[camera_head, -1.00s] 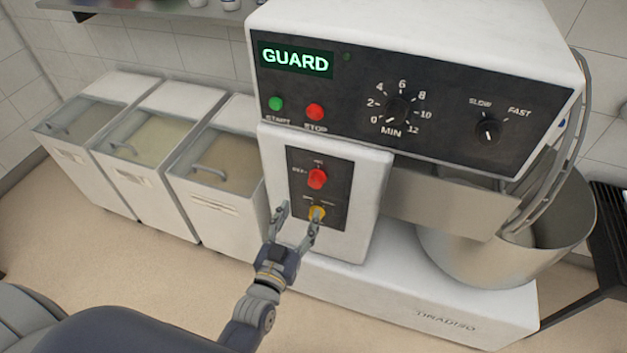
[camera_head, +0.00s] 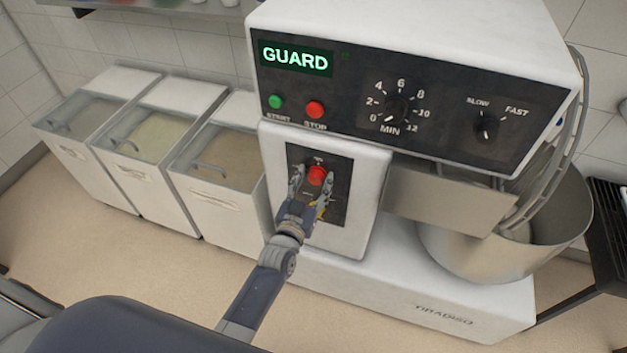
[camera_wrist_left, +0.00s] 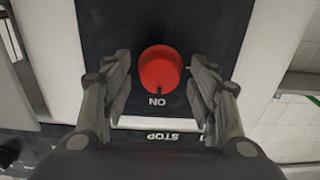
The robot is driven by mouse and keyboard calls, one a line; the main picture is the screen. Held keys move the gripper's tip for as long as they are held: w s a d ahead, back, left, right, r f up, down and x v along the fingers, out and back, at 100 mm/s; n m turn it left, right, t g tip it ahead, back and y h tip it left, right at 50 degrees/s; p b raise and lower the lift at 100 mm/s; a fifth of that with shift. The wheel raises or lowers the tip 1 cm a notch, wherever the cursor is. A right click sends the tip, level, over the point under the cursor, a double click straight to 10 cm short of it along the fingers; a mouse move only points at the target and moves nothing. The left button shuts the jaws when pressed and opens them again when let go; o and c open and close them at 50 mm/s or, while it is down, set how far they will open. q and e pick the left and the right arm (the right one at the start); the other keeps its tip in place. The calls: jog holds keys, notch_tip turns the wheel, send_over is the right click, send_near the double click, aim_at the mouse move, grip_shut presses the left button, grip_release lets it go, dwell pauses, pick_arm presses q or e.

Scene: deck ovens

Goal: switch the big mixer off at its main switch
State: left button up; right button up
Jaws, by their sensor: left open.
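The big mixer (camera_head: 345,215) is a white machine with a black panel. Its display reads GUARD in green. The red main switch (camera_head: 317,176) is a knob on the small dark plate of the column. In the left wrist view the red knob (camera_wrist_left: 160,72) shows with the word ON beside it. My left gripper (camera_head: 312,180) is open, one finger on each side of the knob. In the left wrist view gaps show between the fingers (camera_wrist_left: 160,85) and the knob. The yellow switch below is mostly hidden behind my gripper. My right gripper is not in view.
Above are the green START button (camera_head: 275,102), the red STOP button (camera_head: 315,110), a timer dial (camera_head: 397,110) and a speed knob (camera_head: 487,127). The steel bowl (camera_head: 465,250) and wire guard (camera_head: 560,150) are at right. Lidded ingredient bins (camera_head: 215,205) stand at left.

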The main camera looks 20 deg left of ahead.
pick_arm(q)
jog(key=shift+c, duration=1.1)
jog(key=c, duration=0.8)
jog(key=shift+c, duration=0.2)
jog(key=shift+n, duration=0.3)
jog(key=n, duration=0.3)
jog(key=shift+n, duration=0.3)
jog(key=n, duration=0.4)
jog(key=shift+a+f+n+b, duration=0.1)
jog(key=shift+a+n+b, duration=0.05)
jog(key=shift+n+b, duration=0.2)
jog(key=n+b, duration=0.1)
jog(key=n, duration=0.3)
jog(key=shift+n, duration=0.25)
jog(key=shift+f+n+b, duration=0.1)
jog(key=shift+n+b, duration=0.65)
jog(key=shift+n, duration=1.45)
